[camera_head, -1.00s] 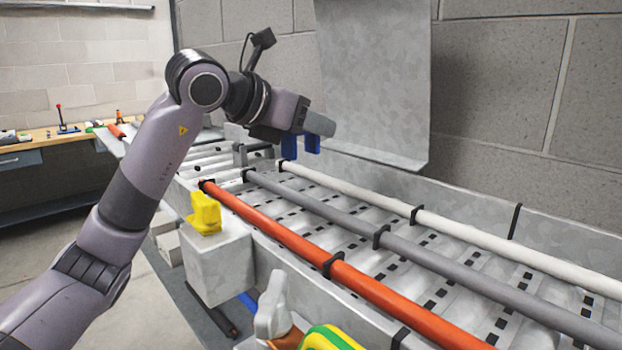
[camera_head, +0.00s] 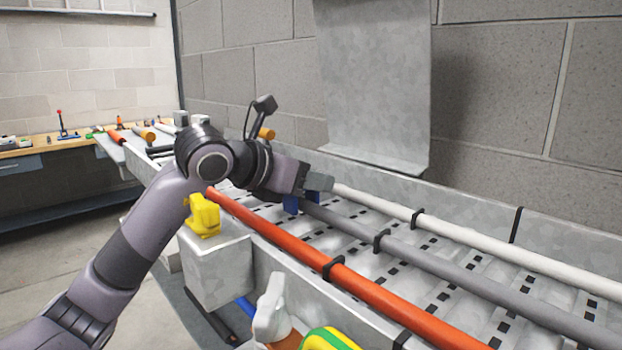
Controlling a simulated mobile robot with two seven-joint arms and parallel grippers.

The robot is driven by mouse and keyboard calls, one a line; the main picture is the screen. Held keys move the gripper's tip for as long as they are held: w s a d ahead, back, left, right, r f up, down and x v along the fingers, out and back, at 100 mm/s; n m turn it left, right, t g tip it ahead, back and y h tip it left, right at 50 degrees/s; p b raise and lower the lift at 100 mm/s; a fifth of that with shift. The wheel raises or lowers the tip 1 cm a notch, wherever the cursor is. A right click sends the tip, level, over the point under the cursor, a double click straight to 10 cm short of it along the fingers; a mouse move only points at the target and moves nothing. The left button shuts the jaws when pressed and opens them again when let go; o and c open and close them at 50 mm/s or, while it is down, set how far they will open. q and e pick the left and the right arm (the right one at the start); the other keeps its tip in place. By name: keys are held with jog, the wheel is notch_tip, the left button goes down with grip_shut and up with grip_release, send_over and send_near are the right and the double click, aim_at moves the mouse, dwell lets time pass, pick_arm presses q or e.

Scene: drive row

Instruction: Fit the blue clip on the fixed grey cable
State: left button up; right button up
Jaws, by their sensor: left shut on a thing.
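The blue clip (camera_head: 291,205) shows just under my left gripper (camera_head: 302,193), which is shut on it. The clip is low at the far visible part of the grey cable (camera_head: 440,260), seeming to meet it. The gripper hides part of the clip and cable, so I cannot tell whether the clip is around the cable or only touching it. The grey cable runs along the metal tray between the orange cable (camera_head: 290,243) and the white cable (camera_head: 470,237). My right gripper is not in view.
The perforated tray (camera_head: 275,268) has raised side walls, and black ties (camera_head: 381,239) cross the cables. A metal sheet (camera_head: 375,80) hangs behind it. A yellow part (camera_head: 203,215) sits on a grey box (camera_head: 215,265) at the near side. A workbench (camera_head: 45,146) stands far left.

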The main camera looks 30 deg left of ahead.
pick_arm(q)
jog(key=shift+f, duration=0.1)
jog(key=o, duration=0.6)
jog(key=shift+f, duration=0.1)
jog(key=o, duration=0.4)
jog(key=shift+s+r, duration=0.15)
jog(key=shift+r, duration=0.15)
jog(key=b+v, duration=0.2)
jog(key=v, duration=0.9)
jog(key=shift+s+a+r, duration=0.1)
jog(key=shift+s+a, duration=0.05)
jog(key=shift+s, duration=0.15)
